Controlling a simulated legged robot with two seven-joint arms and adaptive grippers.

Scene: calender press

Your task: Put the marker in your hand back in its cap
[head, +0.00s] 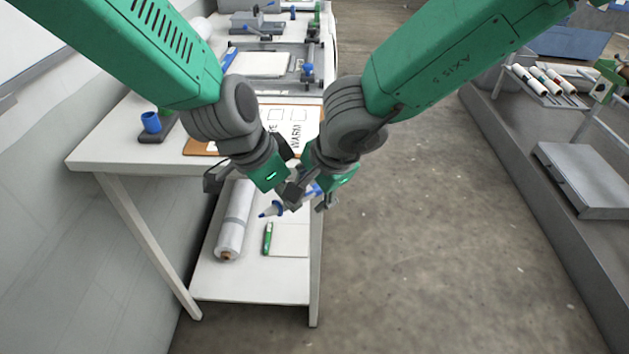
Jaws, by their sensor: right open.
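A white marker with blue parts (272,209) shows at a slant just below my two grippers. Its pointed blue end faces down and left, and another blue piece (315,189) shows up and right, by the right gripper. My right gripper (309,198) is open, its dark fingers spread around that upper part; I cannot tell whether they touch it. My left gripper (283,188) is close beside it, its fingers mostly hidden or overlapping the right one, so its opening is unclear. I cannot tell which piece is the cap or which gripper bears the marker.
A white table (115,152) holds a board with printed sheets (298,128) and a blue cup-like piece (151,122). On its lower shelf (245,285) lie a wrapped roll (235,222), a green marker (268,238) and a pale pad (290,240).

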